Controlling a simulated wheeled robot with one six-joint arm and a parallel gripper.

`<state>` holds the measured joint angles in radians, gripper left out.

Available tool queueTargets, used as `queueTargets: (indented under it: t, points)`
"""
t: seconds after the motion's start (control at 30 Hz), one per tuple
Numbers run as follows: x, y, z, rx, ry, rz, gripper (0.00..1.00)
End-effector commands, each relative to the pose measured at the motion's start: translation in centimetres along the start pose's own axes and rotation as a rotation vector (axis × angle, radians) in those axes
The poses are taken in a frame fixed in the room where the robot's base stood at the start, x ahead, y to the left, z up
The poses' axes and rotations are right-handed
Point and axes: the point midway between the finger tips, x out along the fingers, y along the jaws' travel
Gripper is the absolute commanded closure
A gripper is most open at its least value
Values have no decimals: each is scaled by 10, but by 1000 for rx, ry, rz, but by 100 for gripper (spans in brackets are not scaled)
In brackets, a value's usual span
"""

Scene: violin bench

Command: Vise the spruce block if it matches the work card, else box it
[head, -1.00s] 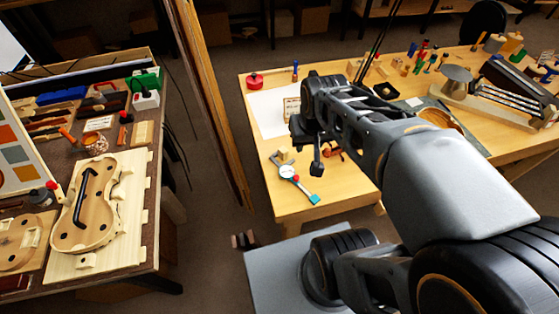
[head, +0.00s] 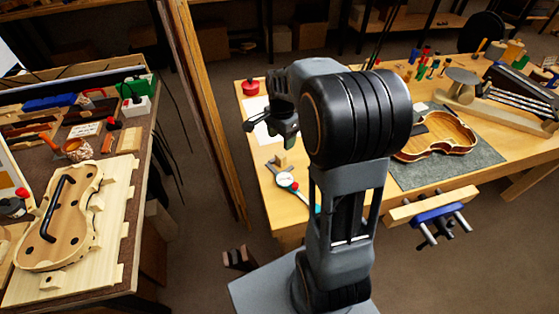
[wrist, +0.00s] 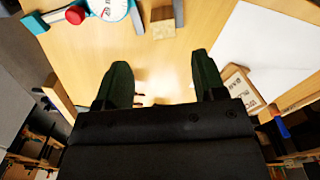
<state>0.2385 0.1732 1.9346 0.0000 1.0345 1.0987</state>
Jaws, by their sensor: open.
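A small pale wooden block (head: 281,160), likely the spruce block, sits on the bench at the end of a dial gauge (head: 287,181). In the wrist view the block (wrist: 163,29) lies ahead of my gripper (wrist: 162,76), whose two dark green fingers are apart with nothing between them. In the head view my gripper (head: 288,141) hangs over the bench's left part, just behind the block. A small wood-framed card (wrist: 240,88), possibly the work card, lies right of the fingers; its text is unreadable. The vise (head: 435,213), with blue metal and a wooden jaw, is on the bench's front edge.
A violin body (head: 445,137) lies on a grey mat (head: 480,157) right of my arm. A white sheet (wrist: 265,45) lies near the card. Tools crowd the bench's back right. A left bench holds a violin mould (head: 65,225). A wooden post (head: 205,110) stands between benches.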

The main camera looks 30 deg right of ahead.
Motion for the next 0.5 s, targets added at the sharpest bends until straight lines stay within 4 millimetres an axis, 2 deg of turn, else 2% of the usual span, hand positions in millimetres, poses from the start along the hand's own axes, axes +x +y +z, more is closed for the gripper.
queueTargets:
  t: [0.03, 0.2, 0.5]
  points:
    - [10, 0, 0, -1, -2, 4, 36]
    - [32, 0, 0, -2, -1, 2, 36]
    - [51, -1, 0, -3, -1, 1, 36]
